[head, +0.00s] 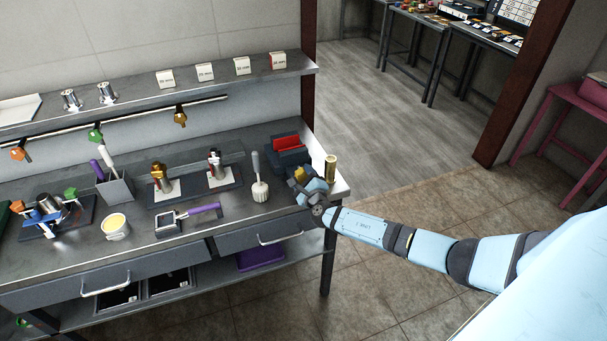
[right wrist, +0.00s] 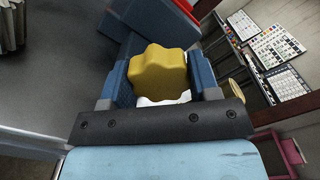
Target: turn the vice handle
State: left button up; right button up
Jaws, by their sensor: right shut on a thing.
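The vice (head: 287,148), dark with red jaw faces, stands at the right end of the steel workbench. Its yellow lobed handle (head: 299,173) faces the front of the bench. My right gripper (head: 305,182) reaches in from the right and is at the handle. In the right wrist view the yellow handle (right wrist: 158,73) sits between the two blue fingers of my right gripper (right wrist: 162,82), which is shut on it. The red and blue vice body (right wrist: 160,18) shows just beyond the handle. My left gripper is not in view.
A brass cylinder (head: 331,168) stands close to the right of my gripper at the bench's end. A white-based brush (head: 260,185) stands to the left. Farther left are a purple-handled tool (head: 205,209) and a cup (head: 117,227). A shelf (head: 215,85) runs along the back.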

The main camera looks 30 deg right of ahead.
jog(key=shift+n, duration=0.4)
jog(key=o, duration=0.9)
jog(key=v, duration=1.3)
jog(key=shift+s+a, duration=0.15)
jog(key=shift+s, duration=0.2)
